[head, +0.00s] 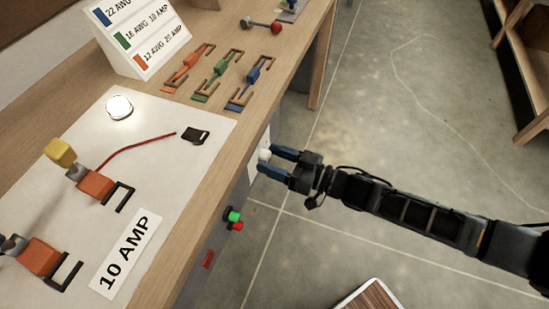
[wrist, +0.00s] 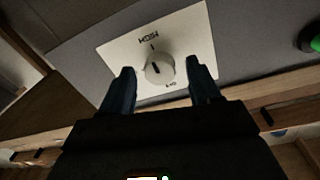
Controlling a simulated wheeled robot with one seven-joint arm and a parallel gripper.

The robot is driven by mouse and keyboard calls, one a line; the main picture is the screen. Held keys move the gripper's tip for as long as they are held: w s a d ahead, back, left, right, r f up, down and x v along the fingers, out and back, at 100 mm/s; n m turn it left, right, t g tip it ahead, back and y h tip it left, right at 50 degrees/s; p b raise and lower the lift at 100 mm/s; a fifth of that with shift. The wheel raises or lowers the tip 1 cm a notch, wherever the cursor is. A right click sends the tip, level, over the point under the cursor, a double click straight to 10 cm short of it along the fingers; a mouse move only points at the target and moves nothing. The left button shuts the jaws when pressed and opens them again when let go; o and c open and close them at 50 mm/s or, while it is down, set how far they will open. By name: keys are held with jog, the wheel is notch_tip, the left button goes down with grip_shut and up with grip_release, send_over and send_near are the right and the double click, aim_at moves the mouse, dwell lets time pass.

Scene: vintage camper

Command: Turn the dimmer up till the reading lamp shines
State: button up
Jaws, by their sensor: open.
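The dimmer is a round white knob (wrist: 160,70) on a pale plate (wrist: 192,32) in the wrist view. A dark pointer line on the knob tilts toward its upper left. The knob also shows in the head view (head: 264,155) on the bench's front side. My gripper (head: 269,162) is open, its blue fingers on either side of the knob, with a gap visible beside it. A round white disc (head: 119,107) on the bench board looks bright; I cannot tell whether it is the reading lamp.
Green (head: 234,216) and red (head: 237,226) buttons sit below the knob on the bench front. The bench top holds a 10 AMP label (head: 125,253), orange connectors (head: 96,185) and a wire-gauge sign (head: 138,40). Open floor (head: 390,130) lies to the right.

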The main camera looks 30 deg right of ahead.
jog(key=b+v, duration=0.1)
jog(key=v, duration=0.6)
jog(key=shift+s+d, duration=0.2)
jog(key=shift+s, duration=0.1)
